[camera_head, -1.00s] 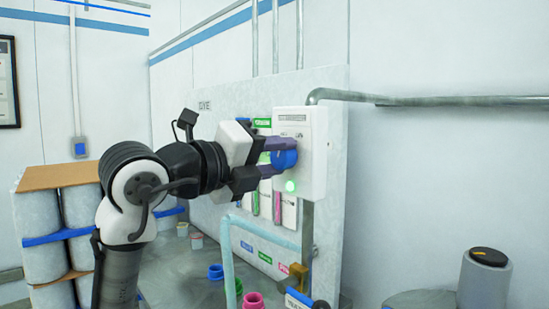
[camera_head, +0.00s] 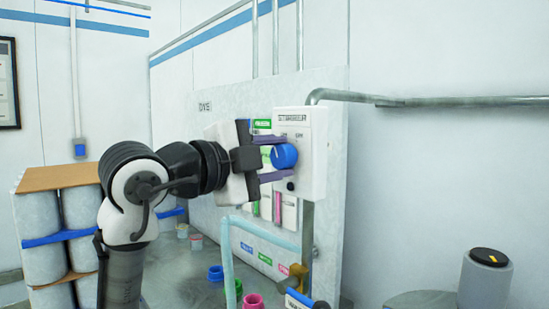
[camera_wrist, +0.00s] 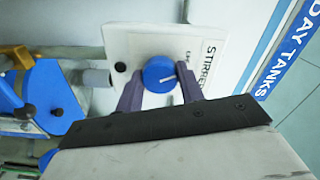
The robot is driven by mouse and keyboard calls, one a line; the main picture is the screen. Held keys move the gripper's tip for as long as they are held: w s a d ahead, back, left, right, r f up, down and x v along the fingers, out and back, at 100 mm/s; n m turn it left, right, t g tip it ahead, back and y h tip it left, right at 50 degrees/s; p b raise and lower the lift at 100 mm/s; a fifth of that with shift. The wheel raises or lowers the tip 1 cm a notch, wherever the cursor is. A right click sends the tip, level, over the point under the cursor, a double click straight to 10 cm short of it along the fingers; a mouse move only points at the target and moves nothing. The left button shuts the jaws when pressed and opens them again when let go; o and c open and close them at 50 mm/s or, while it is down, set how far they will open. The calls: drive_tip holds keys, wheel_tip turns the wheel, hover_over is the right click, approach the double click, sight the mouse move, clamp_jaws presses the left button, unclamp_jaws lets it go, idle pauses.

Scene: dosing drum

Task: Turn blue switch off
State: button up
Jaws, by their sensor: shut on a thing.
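The blue switch (camera_head: 286,153) is a round knob on the front of a white control box (camera_head: 313,140) fixed to the panel. My gripper (camera_head: 280,158) is at the box, with one purple finger above and one below the knob. In the wrist view the blue switch (camera_wrist: 158,72) sits between both fingertips, which are shut on it. A pale mark line shows on its face, tilted. The small indicator lamp (camera_head: 291,186) below the knob is dark. The box carries the word "STIRRER", partly readable in the wrist view.
Green and pink labelled units (camera_head: 263,126) stand left of the box on the same panel. A light-blue pipe (camera_head: 228,260) and coloured cups (camera_head: 216,272) are below. A grey cylinder (camera_head: 485,280) stands at the lower right. The wall right of the box is clear apart from a metal pipe (camera_head: 440,101).

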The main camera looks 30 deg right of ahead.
drive_tip(key=shift+n, duration=0.6)
drive_tip(key=o, duration=1)
drive_tip(key=shift+a, duration=0.1)
drive_tip(key=a+b, duration=0.1)
drive_tip(key=a, duration=0.3)
drive_tip(key=s+a+b, duration=0.1)
drive_tip(key=a, duration=0.4)
drive_tip(key=s+a+b, duration=0.1)
drive_tip(key=a+b, duration=0.1)
drive_tip(key=a, duration=0.2)
drive_tip(key=shift+a, duration=0.25)
